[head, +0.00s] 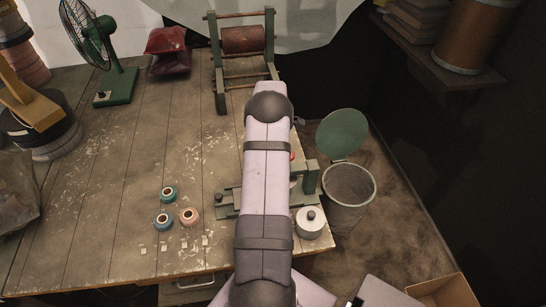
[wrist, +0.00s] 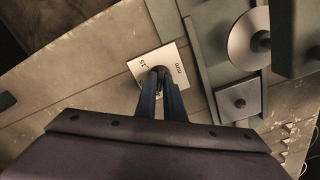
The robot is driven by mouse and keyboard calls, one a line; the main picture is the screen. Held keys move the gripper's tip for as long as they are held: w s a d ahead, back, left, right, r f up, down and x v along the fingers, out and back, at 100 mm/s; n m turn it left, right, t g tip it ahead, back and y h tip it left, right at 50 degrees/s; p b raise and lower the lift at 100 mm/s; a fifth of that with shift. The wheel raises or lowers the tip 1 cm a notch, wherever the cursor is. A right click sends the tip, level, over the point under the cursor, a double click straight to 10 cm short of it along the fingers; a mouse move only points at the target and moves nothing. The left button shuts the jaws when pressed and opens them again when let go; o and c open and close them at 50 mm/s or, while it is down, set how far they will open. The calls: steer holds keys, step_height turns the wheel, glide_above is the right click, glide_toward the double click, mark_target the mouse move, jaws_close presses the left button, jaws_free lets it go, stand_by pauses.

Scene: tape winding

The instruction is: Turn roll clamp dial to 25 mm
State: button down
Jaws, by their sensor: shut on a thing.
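In the wrist view, a white dial plate (wrist: 173,55) with dark printing lies on the wooden table beside the green machine (wrist: 196,22). I can read "mm" and what looks like "15" on it. A small dark dial knob (wrist: 160,70) stands at its middle. My gripper (wrist: 160,82) reaches in from below, with its two dark fingers shut on the knob. The fingers cover the lower part of the plate, and I cannot tell which mark the knob points at. In the head view, my arm hides the gripper and dial; part of the green machine (head: 309,180) shows to its right.
Teal, blue and pink tape rolls (head: 189,216) stand on the table left of my arm. The table's left middle is clear.

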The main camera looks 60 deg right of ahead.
steer(key=m+b, duration=0.1)
steer(key=m, duration=0.4)
steer(key=shift+m, duration=0.3)
steer(key=m+b, duration=0.1)
steer(key=m, duration=0.4)
steer(key=shift+m, duration=0.4)
steer(key=c, duration=1.9)
jaws_free()
steer(key=shift+o, duration=0.2)
steer(key=shift+r, duration=0.15)
steer(key=shift+r+b, duration=1)
steer(key=shift+r, duration=2.6)
